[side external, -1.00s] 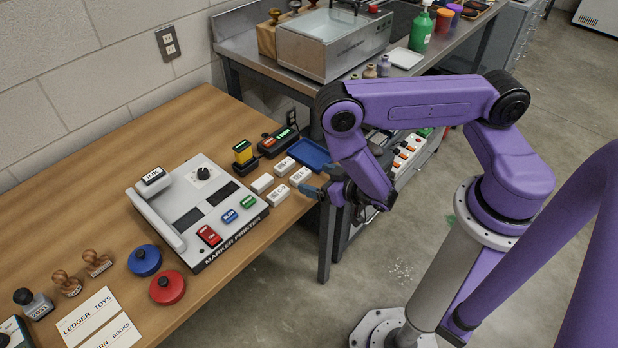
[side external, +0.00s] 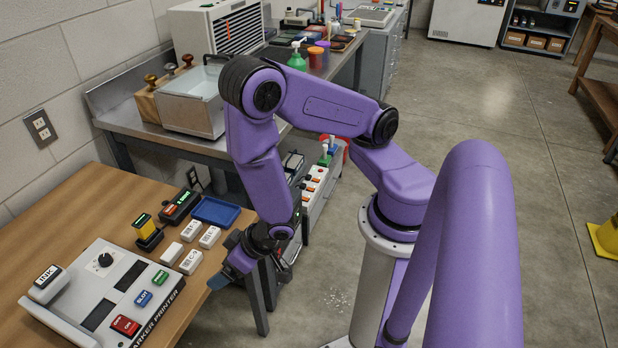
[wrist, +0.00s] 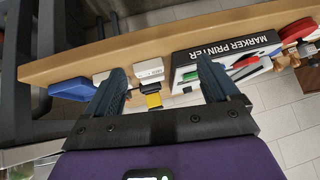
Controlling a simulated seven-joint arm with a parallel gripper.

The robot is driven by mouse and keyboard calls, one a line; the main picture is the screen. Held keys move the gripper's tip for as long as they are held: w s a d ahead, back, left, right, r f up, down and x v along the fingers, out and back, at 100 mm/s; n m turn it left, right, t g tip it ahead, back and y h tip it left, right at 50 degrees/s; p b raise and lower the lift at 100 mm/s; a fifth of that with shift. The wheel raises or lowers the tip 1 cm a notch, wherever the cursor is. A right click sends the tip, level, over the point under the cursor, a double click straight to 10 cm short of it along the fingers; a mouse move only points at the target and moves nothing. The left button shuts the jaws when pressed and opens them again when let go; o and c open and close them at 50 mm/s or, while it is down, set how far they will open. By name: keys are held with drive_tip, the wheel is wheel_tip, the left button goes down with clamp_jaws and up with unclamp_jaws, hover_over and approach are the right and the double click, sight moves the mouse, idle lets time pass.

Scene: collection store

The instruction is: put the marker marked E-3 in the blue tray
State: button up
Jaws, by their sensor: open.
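Several white markers lie in a cluster on the wooden table in the side view, between the printer and the blue tray. Their print is too small to read surely, so I cannot tell which is E-3. One is the near right marker (side external: 191,262); another is the far right marker (side external: 210,237). The blue tray (side external: 215,211) lies just behind them; it also shows at the left in the wrist view (wrist: 72,89). My gripper (side external: 228,262) is open and empty, right of the markers near the table edge. In the wrist view, a white marker (wrist: 150,67) appears beyond the fingers.
The marker printer (side external: 105,290) stands left of the markers. A yellow-topped stamp (side external: 147,228) and a dark box with lit displays (side external: 180,206) stand behind them. The table's right edge runs under my gripper. A metal bench (side external: 160,135) stands behind.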

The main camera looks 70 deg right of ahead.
drive_tip(key=s+a+r+n+g+y, duration=0.1)
drive_tip(key=s+a+r+n+g, duration=0.25)
drive_tip(key=s+r, duration=0.2)
drive_tip(key=s+d+r+n+g, duration=0.2)
drive_tip(key=s+r+n, duration=0.1)
drive_tip(key=r, duration=0.3)
drive_tip(key=s+d+r+n+g, duration=0.2)
drive_tip(key=s+d+r+n, duration=0.1)
drive_tip(key=s+r, duration=0.2)
wheel_tip(320, 180, up, 2)
drive_tip(key=shift+s+r+h, duration=0.1)
drive_tip(key=shift+s+h, duration=0.1)
drive_tip(key=shift+h, duration=0.2)
drive_tip(key=d+r, duration=0.1)
drive_tip(key=d, duration=0.1)
drive_tip(key=s+d+r+n+h, duration=0.1)
drive_tip(key=d, duration=0.1)
drive_tip(key=s+d+r+n, duration=0.1)
drive_tip(key=d+r, duration=0.1)
drive_tip(key=shift+d+h, duration=0.2)
drive_tip(key=shift+h, duration=0.1)
drive_tip(key=shift+c, duration=1)
drive_tip(key=shift+d+r+n, duration=0.1)
drive_tip(key=shift+d+n, duration=0.15)
drive_tip(key=shift+d, duration=0.05)
drive_tip(key=c, duration=0.3)
